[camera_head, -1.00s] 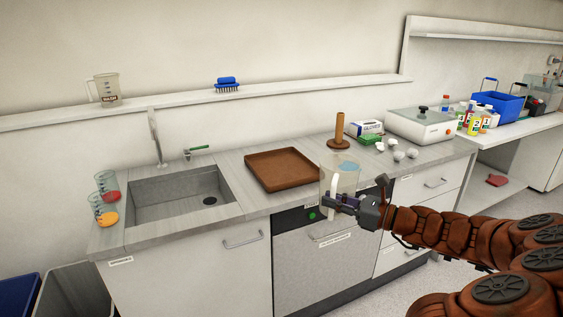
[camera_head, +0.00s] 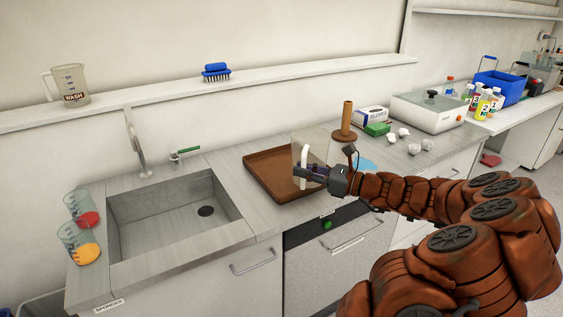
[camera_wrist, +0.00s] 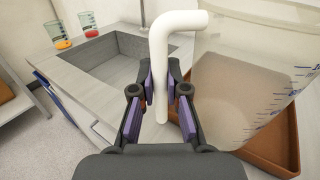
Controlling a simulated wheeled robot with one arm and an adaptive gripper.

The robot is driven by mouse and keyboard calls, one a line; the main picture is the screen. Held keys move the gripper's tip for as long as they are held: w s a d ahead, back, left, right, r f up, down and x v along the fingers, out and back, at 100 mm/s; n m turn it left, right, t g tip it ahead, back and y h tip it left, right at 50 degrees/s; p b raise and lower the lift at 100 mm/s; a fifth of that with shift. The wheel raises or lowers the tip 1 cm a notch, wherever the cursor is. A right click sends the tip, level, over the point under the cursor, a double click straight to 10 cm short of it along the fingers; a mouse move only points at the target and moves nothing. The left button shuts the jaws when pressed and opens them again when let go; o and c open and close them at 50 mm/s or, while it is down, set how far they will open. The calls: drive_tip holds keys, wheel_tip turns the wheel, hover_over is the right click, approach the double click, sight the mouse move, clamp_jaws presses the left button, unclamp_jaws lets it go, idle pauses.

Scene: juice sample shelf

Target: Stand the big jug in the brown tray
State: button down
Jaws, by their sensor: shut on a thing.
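The big jug (camera_head: 309,146) is clear, with a white handle and blue scale marks. My gripper (camera_head: 308,172) is shut on the handle; the wrist view shows the fingers (camera_wrist: 163,88) on either side of the white handle (camera_wrist: 176,28). The jug (camera_wrist: 240,80) looks upright, over or in front of the right part of the brown tray (camera_head: 262,163). The tray is shallow and empty where it shows; its rim (camera_wrist: 286,160) also shows below the jug in the wrist view. I cannot tell whether the jug's base touches the tray.
A sink (camera_head: 172,217) lies left of the tray, with two beakers (camera_head: 77,243) of red and orange contents. A wooden post (camera_head: 346,120), a blue patch (camera_head: 368,165), boxes and crumpled white balls are to the right. A WASH jug (camera_head: 70,86) and brush (camera_head: 216,72) stand on the shelf.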

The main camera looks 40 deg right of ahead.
drive_tip(key=shift+w+d+f+p, duration=0.4)
drive_tip(key=shift+w+f+p, duration=0.3)
drive_tip(key=shift+w, duration=1.45)
drive_tip(key=shift+w+d+f+p, duration=0.35)
drive_tip(key=shift+w+f+p, duration=0.35)
drive_tip(key=shift+w, duration=1.5)
drive_tip(key=shift+w+d+f+p, duration=0.45)
drive_tip(key=shift+w+f, duration=0.45)
drive_tip(key=shift+w, duration=1.25)
drive_tip(key=shift+f, duration=0.15)
drive_tip(key=c, duration=1.2)
unclamp_jaws()
